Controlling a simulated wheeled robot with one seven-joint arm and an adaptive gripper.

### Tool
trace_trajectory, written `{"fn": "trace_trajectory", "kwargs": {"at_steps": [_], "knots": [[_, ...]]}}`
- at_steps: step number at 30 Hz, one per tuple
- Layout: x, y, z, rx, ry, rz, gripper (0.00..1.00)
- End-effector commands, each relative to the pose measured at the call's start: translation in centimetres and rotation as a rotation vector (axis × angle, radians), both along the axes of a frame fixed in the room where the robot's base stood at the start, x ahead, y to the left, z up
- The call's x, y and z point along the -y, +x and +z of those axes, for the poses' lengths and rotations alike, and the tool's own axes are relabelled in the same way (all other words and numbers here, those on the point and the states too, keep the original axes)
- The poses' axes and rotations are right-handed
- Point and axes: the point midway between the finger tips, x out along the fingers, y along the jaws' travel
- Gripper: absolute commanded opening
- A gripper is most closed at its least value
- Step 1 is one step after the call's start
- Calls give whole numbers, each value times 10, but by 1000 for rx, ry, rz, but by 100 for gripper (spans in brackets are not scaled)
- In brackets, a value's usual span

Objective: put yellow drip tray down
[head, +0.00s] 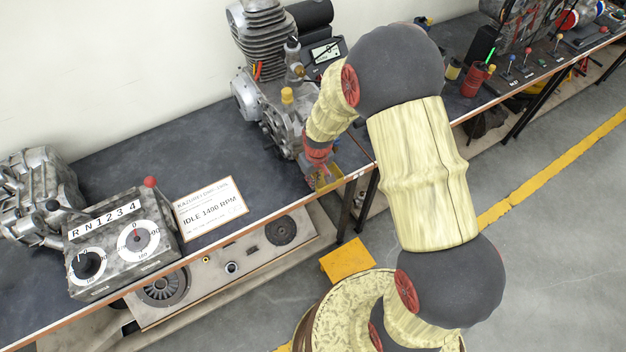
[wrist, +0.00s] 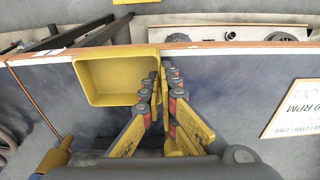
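The yellow drip tray (wrist: 118,97) is a shallow open box with an empty inside. In the wrist view it sits left of my gripper (wrist: 163,72), whose fingertips are closed on its right wall. In the head view the tray (head: 329,184) is at the bench's front edge, partly hidden by my gripper (head: 319,160). It appears level and slightly overlaps the edge line. I cannot tell whether its underside touches the bench top.
The dark bench (head: 225,150) carries an engine (head: 285,115) just behind the tray, a sign card (head: 210,208) and a gauge box (head: 122,243) to the left. A red cup (head: 473,82) stands to the right. A yellow plate (head: 347,260) lies below the bench front.

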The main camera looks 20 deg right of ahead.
Motion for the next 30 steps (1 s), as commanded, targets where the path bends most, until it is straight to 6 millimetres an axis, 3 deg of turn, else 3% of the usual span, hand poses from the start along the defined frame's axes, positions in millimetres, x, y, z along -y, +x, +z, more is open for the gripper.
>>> {"fn": "trace_trajectory", "kwargs": {"at_steps": [12,21,26,30], "knots": [[0,0,-1,0,0,0,23],[0,0,1,0,0,0,23],[0,-1,18,2,0,0,23],[1,-4,46,3,0,0,23]]}}
